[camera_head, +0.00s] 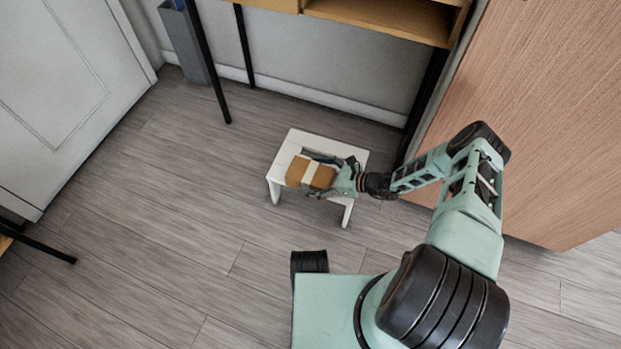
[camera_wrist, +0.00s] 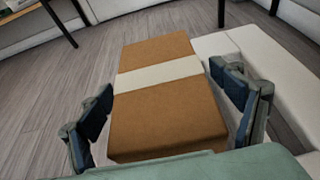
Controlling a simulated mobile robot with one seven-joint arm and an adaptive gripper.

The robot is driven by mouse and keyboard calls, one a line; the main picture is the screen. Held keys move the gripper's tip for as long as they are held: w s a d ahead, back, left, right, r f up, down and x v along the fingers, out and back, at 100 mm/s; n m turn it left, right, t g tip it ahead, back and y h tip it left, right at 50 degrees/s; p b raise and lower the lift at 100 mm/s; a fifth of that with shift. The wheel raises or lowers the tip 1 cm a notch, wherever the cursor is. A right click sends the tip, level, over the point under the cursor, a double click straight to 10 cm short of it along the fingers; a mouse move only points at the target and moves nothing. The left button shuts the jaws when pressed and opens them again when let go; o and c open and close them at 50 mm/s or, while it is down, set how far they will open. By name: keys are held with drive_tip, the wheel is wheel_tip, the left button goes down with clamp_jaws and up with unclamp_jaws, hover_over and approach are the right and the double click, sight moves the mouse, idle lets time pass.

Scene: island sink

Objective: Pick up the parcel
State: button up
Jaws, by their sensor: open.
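The parcel is a brown box with a pale band across it; it shows in the head view (camera_head: 310,173) and large in the wrist view (camera_wrist: 165,108). It rests on a small white stool (camera_head: 292,143) standing on the floor. My gripper (camera_head: 328,176) reaches in from the right at stool height. In the wrist view, my gripper (camera_wrist: 165,105) is open, with one dark-padded finger on each side of the parcel. A gap shows at the left finger; the right finger is very near the parcel's side, and I cannot tell whether it touches.
A wooden desk (camera_head: 385,18) with black legs stands behind the stool. A wooden panel (camera_head: 540,120) rises at the right. A grey bin (camera_head: 186,45) stands at the back left, near a white door (camera_head: 65,90). The floor (camera_head: 170,200) left of the stool is clear.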

drive_tip(key=shift+c, duration=0.6)
drive_tip(key=c, duration=1.3)
drive_tip(key=shift+r, duration=0.1)
